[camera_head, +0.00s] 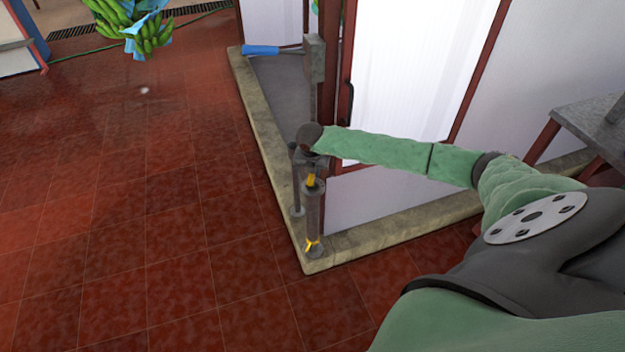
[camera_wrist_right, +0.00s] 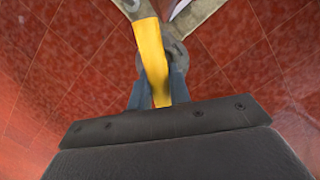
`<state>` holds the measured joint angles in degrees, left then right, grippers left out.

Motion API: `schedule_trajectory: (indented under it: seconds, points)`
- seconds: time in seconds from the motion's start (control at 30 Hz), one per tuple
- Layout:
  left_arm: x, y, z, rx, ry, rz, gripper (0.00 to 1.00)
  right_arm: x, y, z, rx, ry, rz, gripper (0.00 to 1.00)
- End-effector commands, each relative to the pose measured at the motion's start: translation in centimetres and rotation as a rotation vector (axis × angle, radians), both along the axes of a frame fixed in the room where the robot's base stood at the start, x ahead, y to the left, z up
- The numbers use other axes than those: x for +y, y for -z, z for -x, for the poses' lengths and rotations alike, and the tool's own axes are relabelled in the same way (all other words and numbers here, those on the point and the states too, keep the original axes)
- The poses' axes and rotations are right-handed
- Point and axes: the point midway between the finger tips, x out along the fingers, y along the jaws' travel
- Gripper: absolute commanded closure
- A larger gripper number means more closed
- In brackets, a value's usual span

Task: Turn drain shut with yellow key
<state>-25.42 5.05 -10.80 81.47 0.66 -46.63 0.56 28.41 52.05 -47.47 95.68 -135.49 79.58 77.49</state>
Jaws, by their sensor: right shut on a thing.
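My right arm comes in from the right in the head view and ends above the near corner of the kerb. My right gripper (camera_wrist_right: 160,82) points down and is shut on the yellow key (camera_wrist_right: 151,55), which runs between its fingers in the right wrist view. Yellow also shows below my wrist in the head view (camera_head: 311,181). A grey round part, likely the drain (camera_wrist_right: 174,50), lies beyond the fingertips. A small yellow piece (camera_head: 312,245) shows low at the kerb corner. I cannot tell whether it belongs to the key or whether the key touches the drain.
A stone kerb (camera_head: 275,185) borders a walled basin with white panels (camera_head: 405,80). A blue-handled part (camera_head: 260,50) sticks out above its left side. A grey table (camera_head: 590,125) stands at right. Bananas (camera_head: 130,25) hang at upper left. The red tiled floor (camera_head: 130,220) is clear at left.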

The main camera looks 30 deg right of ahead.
Motion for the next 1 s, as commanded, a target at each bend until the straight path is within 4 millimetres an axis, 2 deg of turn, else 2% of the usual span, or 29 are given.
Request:
schedule_trajectory:
  seconds: [0.17,0.73,1.0]
  points:
    - [0.0,0.3,0.0,0.000,0.000,0.000,0.38,0.0,0.1,0.0,-0.001,-0.019,0.001,1.00]
    - [0.0,3.1,0.0,0.000,0.000,0.000,0.38,0.0,0.2,0.0,-0.001,-0.351,0.000,1.00]
    - [0.0,3.4,0.0,0.000,0.000,0.000,0.38,0.0,0.0,0.0,0.000,-0.419,0.000,1.00]
